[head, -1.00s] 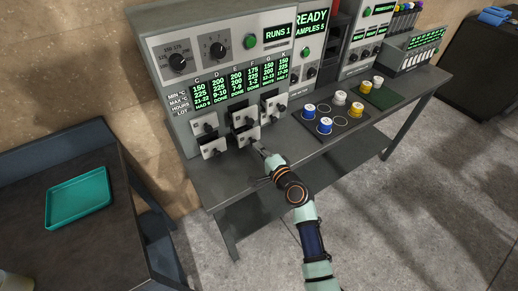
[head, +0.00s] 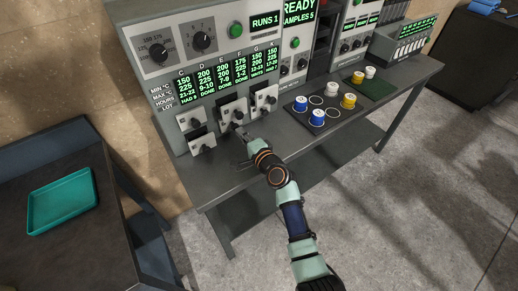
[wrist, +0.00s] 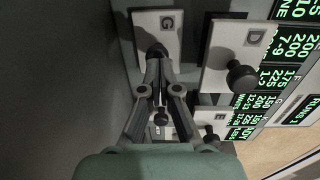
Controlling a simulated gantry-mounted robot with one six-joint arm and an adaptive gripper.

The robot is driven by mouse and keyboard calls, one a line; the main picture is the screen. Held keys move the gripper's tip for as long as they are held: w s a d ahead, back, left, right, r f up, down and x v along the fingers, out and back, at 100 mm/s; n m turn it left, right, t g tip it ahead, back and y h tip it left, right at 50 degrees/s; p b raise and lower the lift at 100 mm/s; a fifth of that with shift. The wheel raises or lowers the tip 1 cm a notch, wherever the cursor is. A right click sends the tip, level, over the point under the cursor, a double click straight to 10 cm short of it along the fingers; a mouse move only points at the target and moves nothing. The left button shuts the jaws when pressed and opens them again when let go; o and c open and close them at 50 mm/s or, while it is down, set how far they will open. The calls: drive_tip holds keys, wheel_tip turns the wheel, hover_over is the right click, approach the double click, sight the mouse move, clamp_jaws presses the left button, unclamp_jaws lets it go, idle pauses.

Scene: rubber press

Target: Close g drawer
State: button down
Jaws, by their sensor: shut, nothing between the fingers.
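The g drawer (wrist: 150,26) has a light front with a G label and a dark knob in the wrist view. In the head view it is the lower middle drawer (head: 237,127), partly hidden by my gripper. My gripper (head: 246,136) is shut and empty in front of it. In the wrist view my fingertips (wrist: 157,66) are at the black knob (wrist: 157,51); whether they touch it I cannot tell. The front seems close to the cabinet, but any remaining gap is unclear.
The D drawer (wrist: 232,50) and E drawer (wrist: 208,122) stand beside it with knobs sticking out. A lower-left drawer (head: 201,144) is near too. A tray of cups (head: 324,111) lies to the right on the bench. A teal tray (head: 62,200) lies on a side table.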

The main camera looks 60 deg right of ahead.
drive_tip(key=p+v, duration=0.2)
drive_tip(key=v, duration=1)
drive_tip(key=shift+s+a+p, duration=0.15)
drive_tip(key=shift+s+p, duration=0.05)
drive_tip(key=shift+p, duration=0.1)
